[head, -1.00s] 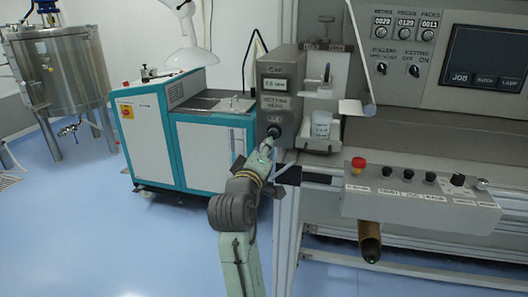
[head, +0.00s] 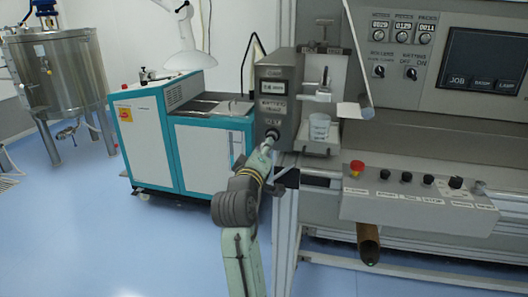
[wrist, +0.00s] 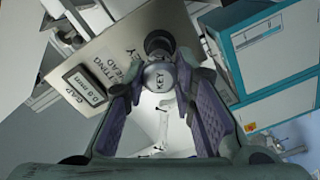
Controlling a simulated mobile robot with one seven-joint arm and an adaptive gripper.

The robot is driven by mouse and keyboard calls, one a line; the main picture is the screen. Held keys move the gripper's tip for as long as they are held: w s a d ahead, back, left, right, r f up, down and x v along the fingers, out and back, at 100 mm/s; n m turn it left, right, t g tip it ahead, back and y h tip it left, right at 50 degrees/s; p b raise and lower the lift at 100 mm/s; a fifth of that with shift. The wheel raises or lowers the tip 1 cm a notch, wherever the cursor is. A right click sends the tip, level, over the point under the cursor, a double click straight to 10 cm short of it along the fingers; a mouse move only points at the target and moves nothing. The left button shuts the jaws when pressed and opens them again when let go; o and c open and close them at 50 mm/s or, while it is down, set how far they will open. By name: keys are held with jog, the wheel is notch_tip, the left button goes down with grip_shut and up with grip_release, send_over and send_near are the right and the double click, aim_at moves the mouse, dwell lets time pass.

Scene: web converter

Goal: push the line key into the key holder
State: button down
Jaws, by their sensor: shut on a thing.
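The line key (wrist: 159,78) is a round silver knob marked KEY, held between the pads of my gripper (wrist: 160,100) in the wrist view. Behind it is a dark round key holder (wrist: 159,43) on the face of the grey wetting head box (wrist: 112,62). The key lines up closely with the holder; I cannot tell how deep it sits in it. In the head view my gripper (head: 265,146) reaches up to the lower front of the box (head: 277,95), where the dark holder (head: 272,132) shows just above the fingers.
A small shelf with a white cup (head: 319,127) is right of the box. A button panel (head: 420,204) with a red stop button (head: 357,167) juts out at right. A white and teal cabinet (head: 150,140) stands left. A dark bar (head: 287,178) lies close beside my wrist.

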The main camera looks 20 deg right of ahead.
jog(key=shift+x, duration=1)
jog(key=shift+s, duration=0.1)
jog(key=c, duration=1.2)
grip_release()
jog(key=shift+c, duration=0.2)
jog(key=v, duration=1.2)
jog(key=shift+a, duration=0.1)
